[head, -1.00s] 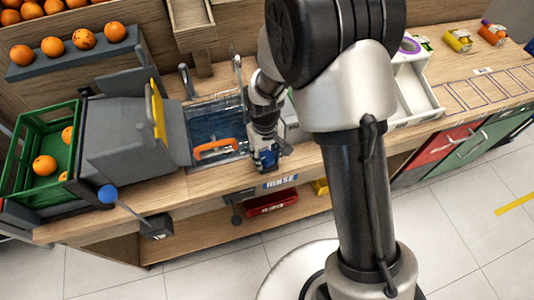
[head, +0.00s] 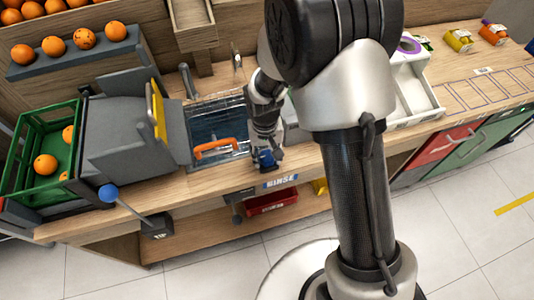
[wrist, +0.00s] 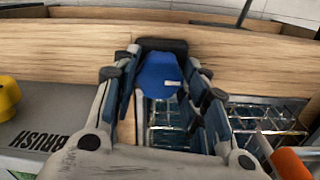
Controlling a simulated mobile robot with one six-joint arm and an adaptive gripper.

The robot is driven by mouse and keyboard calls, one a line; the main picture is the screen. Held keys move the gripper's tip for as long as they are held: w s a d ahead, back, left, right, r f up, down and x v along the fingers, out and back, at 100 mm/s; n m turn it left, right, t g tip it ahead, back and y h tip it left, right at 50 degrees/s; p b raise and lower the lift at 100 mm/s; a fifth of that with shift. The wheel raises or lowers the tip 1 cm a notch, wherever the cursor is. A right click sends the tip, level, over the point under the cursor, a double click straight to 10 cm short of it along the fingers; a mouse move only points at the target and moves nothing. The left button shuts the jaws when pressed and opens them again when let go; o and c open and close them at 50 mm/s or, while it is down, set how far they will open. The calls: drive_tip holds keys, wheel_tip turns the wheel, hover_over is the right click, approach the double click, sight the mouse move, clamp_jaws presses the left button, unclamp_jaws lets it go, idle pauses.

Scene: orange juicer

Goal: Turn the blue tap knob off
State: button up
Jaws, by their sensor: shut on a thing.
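The blue tap knob (wrist: 158,74), with a small white mark, sits between the fingers of my gripper (wrist: 160,92) in the wrist view. The fingers close in on both sides of it, and my gripper is shut on it. In the head view my gripper (head: 266,162) points down at the counter's front edge, right of the sink, and the knob is mostly hidden by the fingers. The metal tap (head: 237,62) stands behind the sink (head: 213,128).
An orange-handled thing (head: 215,147) lies over the sink's front. A grey juicer (head: 120,145) with a blue-ended lever (head: 108,193) and a green crate (head: 25,165) stand left. A white open-topped unit (head: 415,95) is right of my arm. A yellow object (wrist: 8,95) is near the BRUSH label.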

sight(266, 156)
drive_tip(key=o, duration=1.1)
drive_tip(key=shift+c, duration=0.2)
drive_tip(key=shift+r, duration=0.1)
wheel_tip(266, 156, up, 12)
drive_tip(key=shift+a, duration=0.2)
